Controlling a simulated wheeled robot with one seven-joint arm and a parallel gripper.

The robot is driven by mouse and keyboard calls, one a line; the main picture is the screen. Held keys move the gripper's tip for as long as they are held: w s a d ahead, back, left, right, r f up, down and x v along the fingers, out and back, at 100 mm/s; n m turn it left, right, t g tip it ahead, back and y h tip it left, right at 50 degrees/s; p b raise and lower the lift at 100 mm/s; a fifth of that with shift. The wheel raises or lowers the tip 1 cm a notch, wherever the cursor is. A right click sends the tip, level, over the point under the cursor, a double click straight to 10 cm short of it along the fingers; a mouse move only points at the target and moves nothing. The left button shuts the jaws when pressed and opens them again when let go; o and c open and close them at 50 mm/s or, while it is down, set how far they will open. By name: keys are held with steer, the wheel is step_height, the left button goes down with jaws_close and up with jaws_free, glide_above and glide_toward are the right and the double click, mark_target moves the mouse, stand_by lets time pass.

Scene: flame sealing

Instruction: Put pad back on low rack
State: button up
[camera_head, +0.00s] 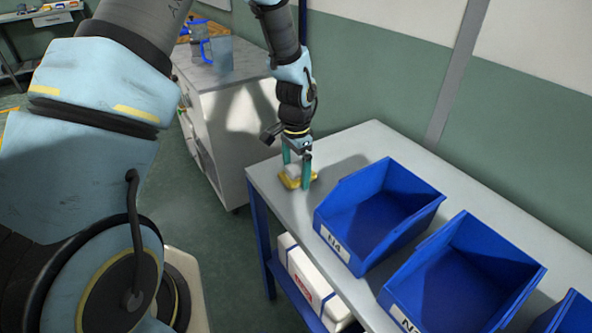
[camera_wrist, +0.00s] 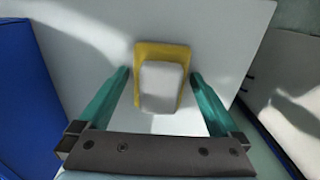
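The pad is a yellow base with a pale grey-white block on top, lying near the left end of the rack's top surface in the head view (camera_head: 294,182). It also shows in the wrist view (camera_wrist: 141,50), between my gripper's two fingers. My gripper (camera_head: 297,160) points down right above the pad. In the wrist view its teal fingers (camera_wrist: 158,92) stand wide apart, with a gap on each side of the pad. The rack (camera_head: 350,140) has a light grey top and blue legs, and a lower shelf under it.
Blue bins (camera_head: 378,212) and (camera_head: 462,275) stand in a row right of the pad. A white box with a red label (camera_head: 305,280) sits on the lower shelf. A white cabinet (camera_head: 230,125) with a blue jug (camera_head: 199,50) on it stands behind left.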

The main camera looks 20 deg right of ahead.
mark_target(296, 166)
step_height(296, 166, up, 12)
steer(key=b, duration=0.3)
steer(key=s+a+r+n, duration=0.1)
steer(key=a+n, duration=0.6)
steer(key=a, duration=0.8)
steer(key=s+a+r+n+t, duration=0.1)
steer(key=s+a+n, duration=0.2)
steer(key=a+n, duration=0.4)
steer(key=a, duration=0.8)
steer(key=shift+n+t, duration=0.3)
steer(key=shift+n, duration=0.1)
steer(key=shift+r, duration=0.1)
steer(key=shift+c, duration=0.2)
